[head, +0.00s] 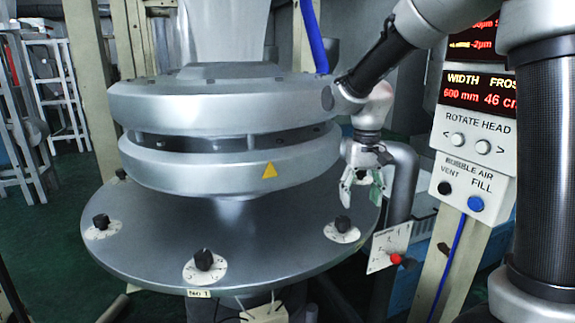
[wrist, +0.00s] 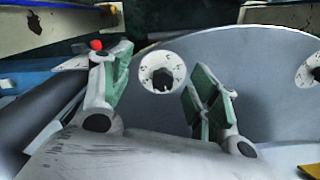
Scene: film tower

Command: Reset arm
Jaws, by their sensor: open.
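My gripper (head: 361,188) hangs at the right side of the round grey machine, above the right edge of its disc. Its fingers are apart, with green pads, and nothing is between them. The wrist view shows my gripper (wrist: 158,92) open too, with a black knob (wrist: 162,79) on a white dial visible beyond the gap between the fingers. In the head view the right knob (head: 342,225) sits on the disc below my gripper, apart from it.
The grey disc (head: 260,240) carries more knobs (head: 203,259). A plate with a red knob (head: 396,259) stands close to the right, beside a grey pipe (head: 403,185). The control panel (head: 470,140) with buttons stands further right. A blue hose (head: 314,38) runs above the machine.

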